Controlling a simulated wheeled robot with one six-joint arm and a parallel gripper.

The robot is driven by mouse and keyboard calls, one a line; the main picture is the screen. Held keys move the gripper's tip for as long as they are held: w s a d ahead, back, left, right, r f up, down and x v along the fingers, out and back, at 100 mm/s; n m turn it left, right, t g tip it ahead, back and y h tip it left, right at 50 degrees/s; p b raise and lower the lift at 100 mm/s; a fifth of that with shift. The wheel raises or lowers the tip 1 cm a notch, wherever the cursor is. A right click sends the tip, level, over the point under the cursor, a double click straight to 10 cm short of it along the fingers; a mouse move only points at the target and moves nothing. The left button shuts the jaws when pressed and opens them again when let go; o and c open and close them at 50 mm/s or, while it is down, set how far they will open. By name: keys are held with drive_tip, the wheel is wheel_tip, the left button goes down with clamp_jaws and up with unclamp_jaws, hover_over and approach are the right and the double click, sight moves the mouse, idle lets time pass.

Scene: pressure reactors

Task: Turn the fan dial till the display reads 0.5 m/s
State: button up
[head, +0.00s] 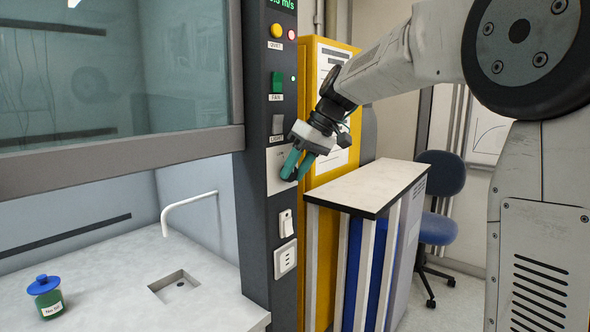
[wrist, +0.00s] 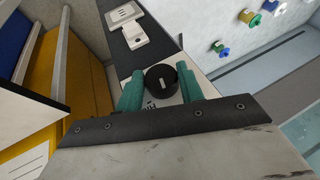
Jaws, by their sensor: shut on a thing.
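The fan dial (wrist: 161,78) is a round black knob with a pale mark on its face, set on a light plate. In the wrist view it sits between the two green fingers of my gripper (wrist: 160,86), which are shut on it. In the head view my gripper (head: 296,168) reaches the light plate (head: 273,168) on the dark post, and its fingers mostly hide the dial. The green display (head: 283,3) at the top of the post is cut by the frame edge; "m/s" shows, but its number is only partly visible.
A yellow button (head: 277,31), a green switch (head: 277,82) and sockets (head: 285,258) share the post. A white-topped stand (head: 370,185) is right of it, below my arm. The fume hood sash (head: 120,160) is left, with a blue-capped jar (head: 46,297) on the bench.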

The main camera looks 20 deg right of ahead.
drive_tip(key=y, duration=0.1)
drive_tip(key=g+y, duration=0.1)
drive_tip(key=y, duration=0.1)
drive_tip(key=shift+w+d+f+m+g+y, duration=0.2)
drive_tip(key=shift+d+m+g+y, duration=0.1)
drive_tip(key=shift+m, duration=0.1)
drive_tip(key=shift+f+m+g+y, duration=0.1)
drive_tip(key=shift+m+g+y, duration=0.35)
drive_tip(key=shift+y, duration=0.85)
drive_tip(key=o, duration=1)
drive_tip(key=shift+d, duration=0.1)
drive_tip(key=v, duration=0.7)
drive_tip(key=shift+d, duration=0.35)
